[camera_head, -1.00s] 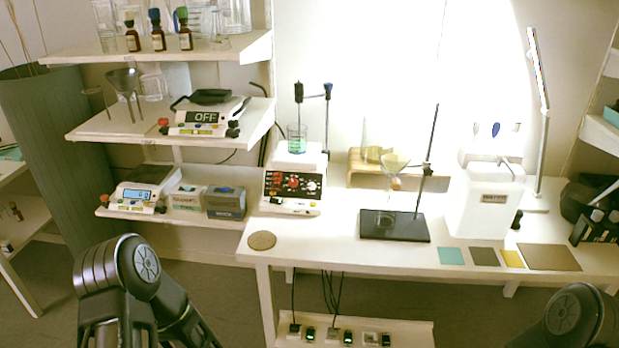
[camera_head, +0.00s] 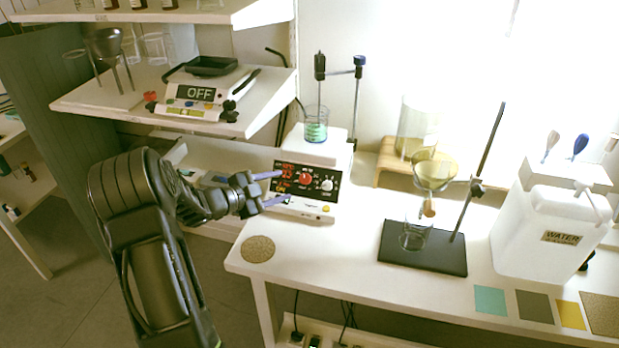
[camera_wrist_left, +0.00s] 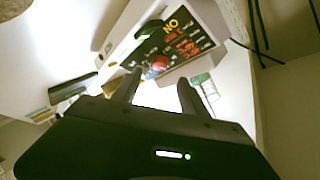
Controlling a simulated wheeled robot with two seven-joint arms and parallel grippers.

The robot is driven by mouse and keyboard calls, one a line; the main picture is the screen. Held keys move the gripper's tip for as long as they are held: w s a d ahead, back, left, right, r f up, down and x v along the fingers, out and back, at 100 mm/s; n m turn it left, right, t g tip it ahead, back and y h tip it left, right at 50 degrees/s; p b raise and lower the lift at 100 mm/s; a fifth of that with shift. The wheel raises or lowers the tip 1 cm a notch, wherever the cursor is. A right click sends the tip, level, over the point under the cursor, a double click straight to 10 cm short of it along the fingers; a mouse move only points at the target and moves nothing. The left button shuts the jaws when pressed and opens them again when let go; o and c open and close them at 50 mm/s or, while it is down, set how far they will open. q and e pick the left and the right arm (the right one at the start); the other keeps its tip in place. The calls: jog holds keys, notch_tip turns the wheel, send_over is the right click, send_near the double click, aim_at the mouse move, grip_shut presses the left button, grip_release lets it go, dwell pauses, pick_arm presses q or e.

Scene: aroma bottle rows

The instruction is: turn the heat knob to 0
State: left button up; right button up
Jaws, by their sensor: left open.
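The hotplate stirrer (camera_head: 310,215) is a white box with a black front panel (camera_head: 318,194) on the left part of the white bench. The panel carries a red knob (camera_head: 305,178), a white knob (camera_head: 327,184) and red lit digits. Which of them is the heat knob I cannot read. My left gripper (camera_head: 283,187) is open and empty, its fingers pointing at the panel's left side, just short of it. In the left wrist view, the red knob (camera_wrist_left: 160,63) shows ahead, between the lines of the two fingers (camera_wrist_left: 160,80). My right gripper is out of view.
A beaker of green liquid (camera_head: 316,130) stands on the stirrer beside a stand (camera_head: 357,95). A scale reading OFF (camera_head: 197,93) sits on the shelf left. A funnel stand (camera_head: 425,250) and a WATER container (camera_head: 550,235) are to the right. A round cork mat (camera_head: 258,249) lies in front.

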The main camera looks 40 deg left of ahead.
aim_at(303, 179)
pick_arm(q)
jog(key=shift+s+r, duration=0.15)
jog(key=shift+p+x, duration=0.45)
jog(key=shift+x, duration=3.5)
jog(key=shift+c, duration=0.5)
grip_shut()
